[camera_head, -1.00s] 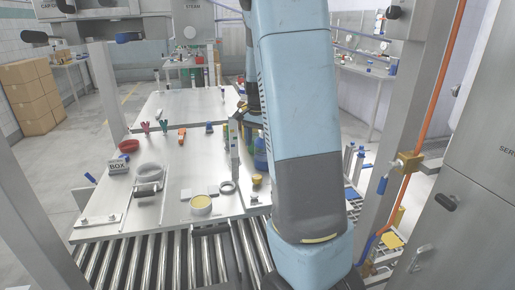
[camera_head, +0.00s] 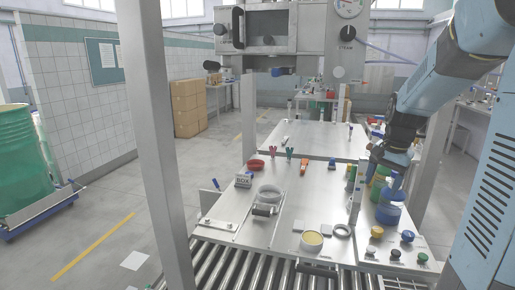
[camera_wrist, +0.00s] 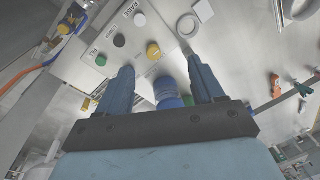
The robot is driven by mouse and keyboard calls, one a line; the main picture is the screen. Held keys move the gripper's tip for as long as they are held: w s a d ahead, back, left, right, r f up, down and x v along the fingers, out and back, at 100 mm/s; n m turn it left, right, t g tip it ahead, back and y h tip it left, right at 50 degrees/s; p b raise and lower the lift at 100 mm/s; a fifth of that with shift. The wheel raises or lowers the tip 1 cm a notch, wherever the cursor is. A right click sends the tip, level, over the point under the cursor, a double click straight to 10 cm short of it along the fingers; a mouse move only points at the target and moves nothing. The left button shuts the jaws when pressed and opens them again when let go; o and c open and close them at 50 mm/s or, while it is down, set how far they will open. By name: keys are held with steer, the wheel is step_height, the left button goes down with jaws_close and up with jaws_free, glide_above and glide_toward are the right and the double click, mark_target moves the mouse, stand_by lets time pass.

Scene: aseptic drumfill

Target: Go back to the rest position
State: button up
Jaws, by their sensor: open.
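My gripper shows in the wrist view (camera_wrist: 160,85) with its two blue fingers apart and nothing between them that I can see held. Beyond the fingers lies a panel (camera_wrist: 115,40) with several coloured buttons and a blue bottle-like thing (camera_wrist: 168,88). In the head view my blue arm comes in from the right, and its dark wrist hangs above the right side of the steel table (camera_head: 290,215). The fingertips are hard to make out there. A blue bottle (camera_head: 390,200) stands on the table just below the wrist.
A roller conveyor (camera_head: 240,262) runs along the table's front. Steel posts (camera_head: 165,130) stand left and right. A green drum (camera_head: 22,160) stands at far left.

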steer(key=s+a+r+n+t, duration=0.1)
steer(key=s+a+r+n, duration=0.1)
steer(key=s, duration=0.4)
steer(key=s+a+r+n+t, duration=0.1)
steer(key=s+a+r+n, duration=0.2)
steer(key=s+a, duration=0.3)
steer(key=s+a+r+n+t, duration=0.2)
steer(key=s+a+n, duration=0.2)
steer(key=s, duration=0.4)
steer(key=shift+s+r+h, duration=0.15)
steer(key=shift+r+h, duration=0.15)
steer(key=shift+r, duration=0.05)
